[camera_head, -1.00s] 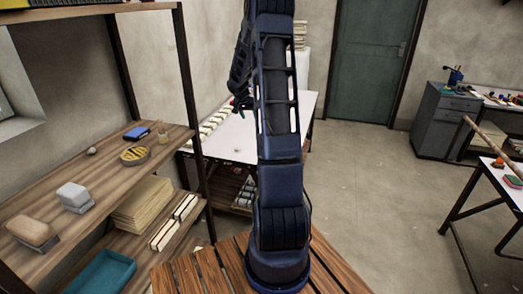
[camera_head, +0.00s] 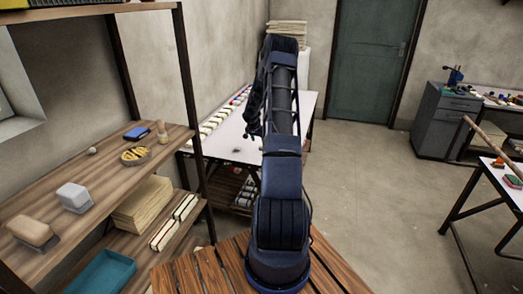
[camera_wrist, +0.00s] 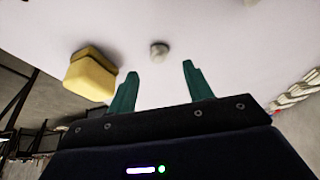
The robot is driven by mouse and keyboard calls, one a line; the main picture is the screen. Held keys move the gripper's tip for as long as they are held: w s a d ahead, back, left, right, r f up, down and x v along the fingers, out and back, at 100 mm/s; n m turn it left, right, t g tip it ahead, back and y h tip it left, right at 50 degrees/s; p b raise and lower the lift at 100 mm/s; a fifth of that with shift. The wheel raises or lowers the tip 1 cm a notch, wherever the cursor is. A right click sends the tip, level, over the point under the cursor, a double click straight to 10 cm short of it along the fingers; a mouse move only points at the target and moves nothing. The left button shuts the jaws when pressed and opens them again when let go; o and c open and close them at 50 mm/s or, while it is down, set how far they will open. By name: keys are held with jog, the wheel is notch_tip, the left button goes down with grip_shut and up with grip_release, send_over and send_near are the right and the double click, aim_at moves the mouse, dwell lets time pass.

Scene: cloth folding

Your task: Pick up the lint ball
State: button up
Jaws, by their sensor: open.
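In the head view a small grey speck (camera_head: 237,150) on the white table may be the same ball. My arm hides part of that table and most of my gripper there.
A yellow block (camera_wrist: 90,75) lies left of my left finger. A row of pale blocks (camera_head: 210,125) runs along the table's wall side. A wooden shelf (camera_head: 105,175) with several items stands at left.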

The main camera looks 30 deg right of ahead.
jog(key=shift+d+x, duration=0.15)
jog(key=shift+x, duration=1.7)
jog(key=shift+d+x, duration=0.15)
jog(key=shift+x, duration=1.75)
jog(key=shift+r, duration=0.15)
grip_shut()
